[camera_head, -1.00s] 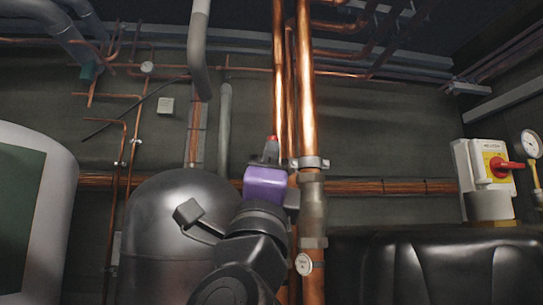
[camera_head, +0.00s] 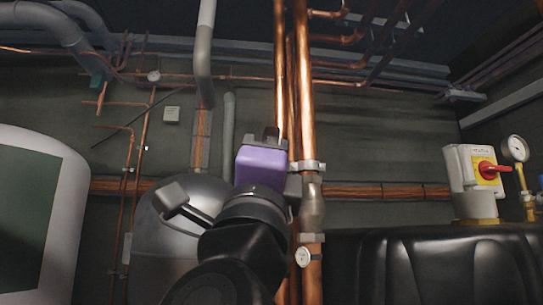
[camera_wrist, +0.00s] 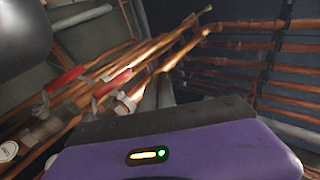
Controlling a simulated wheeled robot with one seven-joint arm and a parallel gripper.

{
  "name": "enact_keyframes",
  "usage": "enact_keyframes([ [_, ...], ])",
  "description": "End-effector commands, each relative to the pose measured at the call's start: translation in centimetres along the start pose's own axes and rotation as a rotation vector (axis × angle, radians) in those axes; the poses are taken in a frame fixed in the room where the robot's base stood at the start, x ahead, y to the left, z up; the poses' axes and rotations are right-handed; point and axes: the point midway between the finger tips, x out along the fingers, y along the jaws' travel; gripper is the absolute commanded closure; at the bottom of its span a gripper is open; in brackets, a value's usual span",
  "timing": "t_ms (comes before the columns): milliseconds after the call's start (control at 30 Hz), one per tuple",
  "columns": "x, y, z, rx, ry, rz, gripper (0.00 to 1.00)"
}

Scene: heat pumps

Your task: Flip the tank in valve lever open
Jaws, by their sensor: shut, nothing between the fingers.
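Two red valve levers show on copper pipes in the wrist view: one at left (camera_wrist: 65,78) and one nearer the middle (camera_wrist: 113,84). No label is readable, so I cannot tell which is the tank in valve lever. Both lie beyond the purple body of my gripper, apart from it. My gripper (camera_head: 264,138) is shut and empty, pointing up in front of the upright copper pipes (camera_head: 304,90) in the head view. Its fingertips are out of sight in the wrist view. The levers are hidden in the head view, behind my gripper and arm.
A dark rounded tank (camera_head: 150,245) stands behind my arm. A black unit (camera_head: 430,265) is at lower right, with a red rotary switch (camera_head: 487,170) and a gauge (camera_head: 515,148) above it. A small gauge (camera_head: 303,257) sits low on the pipes.

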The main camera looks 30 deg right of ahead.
Motion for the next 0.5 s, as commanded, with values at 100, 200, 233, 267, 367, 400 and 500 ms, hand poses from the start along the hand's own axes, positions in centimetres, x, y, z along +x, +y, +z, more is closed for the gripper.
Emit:
enact_keyframes([
  [100,-1.6,-1.5,0.2,0.004,-0.001,-0.001,1.0],
  [200,-2.3,-2.5,0.3,0.003,-0.001,-0.001,1.0],
  [233,-2.5,-2.8,0.3,0.003,-0.001,-0.001,1.0],
  [267,-2.6,-3.0,0.3,0.003,-0.001,-0.001,1.0],
  [367,-2.9,-3.4,0.4,0.002,-0.001,-0.001,1.0],
  [400,-3.0,-3.5,0.4,0.001,-0.001,0.0,1.0],
  [500,-3.0,-3.6,0.4,0.0,-0.001,0.0,1.0],
])
